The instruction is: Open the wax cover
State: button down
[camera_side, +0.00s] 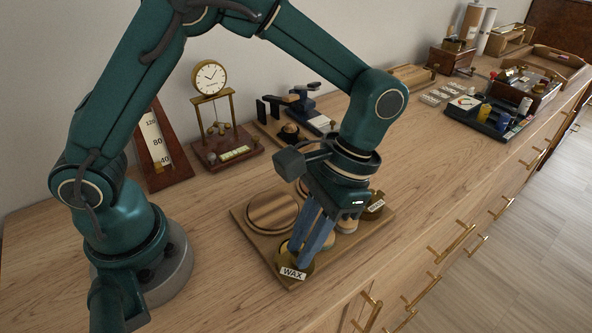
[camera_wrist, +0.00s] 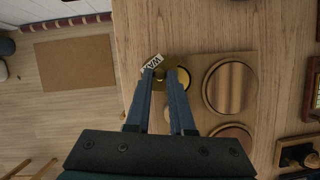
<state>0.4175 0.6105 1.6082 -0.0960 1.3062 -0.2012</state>
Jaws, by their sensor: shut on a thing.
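The wax cover (camera_side: 306,267) is a brass round piece with a white WAX label at the front corner of a wooden board (camera_side: 243,218). My gripper (camera_side: 300,262) points down at it, with its blue fingers shut on its upper part. In the wrist view the cover (camera_wrist: 172,62) and its tilted label lie at the fingertips (camera_wrist: 166,74). A yellowish round surface with a dark rim (camera_wrist: 188,79) shows just right of the fingers there. The fingers hide part of it, and I cannot tell how far the cover is off it.
The board also bears a large round wooden lid (camera_side: 272,211) and a second labelled brass cover (camera_side: 374,206). A clock stand (camera_side: 227,140) and a blue-black device (camera_side: 305,107) stand behind. Bare bench top (camera_side: 450,170) lies to the right, with the drawer-side edge close in front.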

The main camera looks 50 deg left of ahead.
aim_at(290, 278)
jog(key=m+y, duration=0.1)
jog(key=m, duration=0.1)
jog(key=s+d+m, duration=0.1)
jog(key=m, duration=0.1)
jog(key=shift+s+m+t+y, duration=0.15)
jog(key=shift+m+t+y, duration=0.15)
jog(key=shift+t+y, duration=0.1)
jog(key=m, duration=0.2)
jog(key=s+m+t, duration=0.1)
jog(key=m+y, duration=0.1)
jog(key=m, duration=0.1)
jog(key=shift+s+d+m+t, duration=0.1)
jog(key=shift+s+m+t, duration=0.2)
jog(key=shift+s, duration=0.1)
jog(key=m, duration=0.1)
jog(key=s+m+t, duration=0.1)
jog(key=m, duration=0.1)
jog(key=m+t+y, duration=0.1)
jog(key=m, duration=0.1)
jog(key=shift+s+a, duration=0.3)
jog(key=shift+s, duration=0.05)
jog(key=shift+s+a+m+t, duration=0.25)
jog(key=shift+m+t, duration=0.15)
jog(key=shift+m, duration=0.7)
jog(key=shift+s+a+m+t, duration=0.2)
jog(key=shift+m+t, duration=0.2)
jog(key=shift+m, duration=0.7)
jog(key=c, duration=0.8)
grip_release()
